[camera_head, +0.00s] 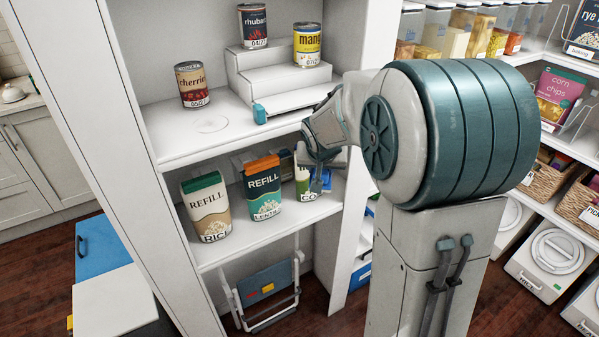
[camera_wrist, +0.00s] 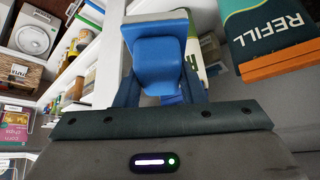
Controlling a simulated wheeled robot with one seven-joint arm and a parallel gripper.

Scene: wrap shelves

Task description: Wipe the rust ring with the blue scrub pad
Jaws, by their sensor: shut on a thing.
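My gripper (camera_head: 321,172) reaches down to the lower shelf, at the right end of the row of refill packs. In the wrist view my gripper (camera_wrist: 160,88) is shut on the blue scrub pad (camera_wrist: 160,62), which has a blue body and a greyish far edge. The pad is below that board, apart from the ring.
The cherries can (camera_head: 194,85) stands behind the ring. A white stepped riser (camera_head: 280,85) carries rhubarb (camera_head: 254,27) and mango (camera_head: 307,46) cans; a small blue-teal item (camera_head: 260,113) sits at its front. Refill packs (camera_head: 207,207) (camera_head: 262,190) crowd the lower shelf (camera_head: 235,240). The upper board's edge (camera_head: 190,158) overhangs them.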

